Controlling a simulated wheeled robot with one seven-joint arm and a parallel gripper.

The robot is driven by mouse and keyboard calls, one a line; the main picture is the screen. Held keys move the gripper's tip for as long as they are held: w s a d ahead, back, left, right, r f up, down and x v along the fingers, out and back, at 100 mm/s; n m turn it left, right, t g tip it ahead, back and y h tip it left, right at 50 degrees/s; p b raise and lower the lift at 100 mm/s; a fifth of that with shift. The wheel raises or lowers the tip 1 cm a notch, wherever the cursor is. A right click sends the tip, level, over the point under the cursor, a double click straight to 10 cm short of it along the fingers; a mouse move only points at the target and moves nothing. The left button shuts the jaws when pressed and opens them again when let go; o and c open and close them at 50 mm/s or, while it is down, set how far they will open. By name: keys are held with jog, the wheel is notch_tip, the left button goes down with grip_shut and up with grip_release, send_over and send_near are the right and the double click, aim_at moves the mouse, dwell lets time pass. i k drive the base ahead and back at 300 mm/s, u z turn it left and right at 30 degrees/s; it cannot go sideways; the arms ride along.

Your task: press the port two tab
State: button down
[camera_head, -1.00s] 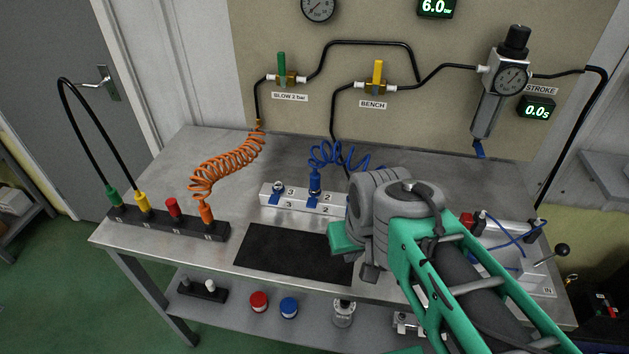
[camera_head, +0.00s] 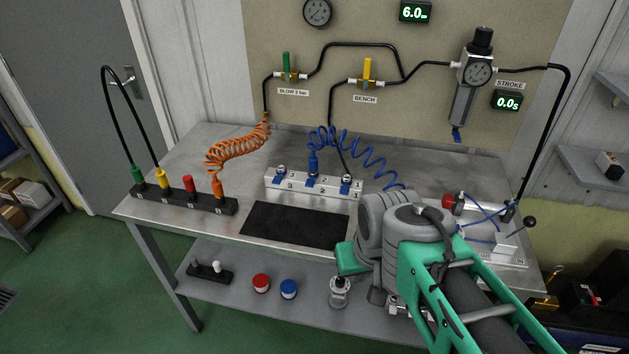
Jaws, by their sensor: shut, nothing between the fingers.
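The white port block (camera_head: 268,186) stands on the bench, with three ports in a row along its top. The middle port is marked 2, and a blue fitting (camera_head: 313,163) stands upright in it, with a coiled blue hose (camera_head: 365,163) leading right. The port two tab (camera_head: 311,178) is a small blue piece in front of that fitting; whether it is pressed is too small to tell. The outer ports also have blue tabs. My gripper's fingers are not visible.
A black mat (camera_head: 295,226) lies in front of the block. A black rack (camera_head: 185,199) with coloured fittings and an orange coiled hose (camera_head: 237,146) are at left. A lever unit (camera_head: 505,240) is at right. A lower shelf holds red and blue caps.

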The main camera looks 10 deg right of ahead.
aim_at(309, 182)
jog(key=z, duration=0.5)
jog(key=i, duration=0.7)
jog(key=u, duration=1.75)
